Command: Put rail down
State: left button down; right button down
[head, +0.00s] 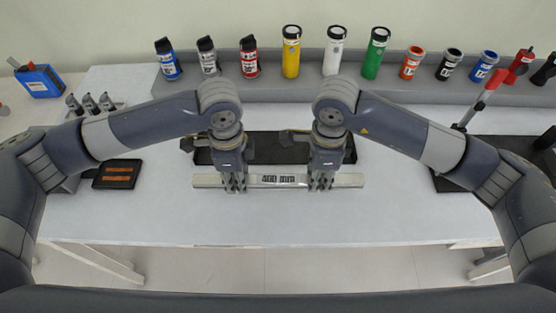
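The rail (278,181) is a long silver bar with a "400 mm" label, lying level left to right in the middle of the head view. My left gripper (234,187) points down and is shut on the rail left of the label. My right gripper (321,186) points down and is shut on it right of the label. Both rail ends stick out past the grippers. I cannot tell whether the rail touches the table or hangs just above it.
A black tray (272,149) lies just behind the rail, partly hidden by my grippers. Several bottles and cans, such as a yellow one (291,58), stand on the grey back shelf (215,91). The white table (270,224) is clear in front of the rail.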

pick_arm(q)
jog(key=shift+f, duration=0.1)
pick_arm(e)
jog(key=shift+a+f, duration=0.1)
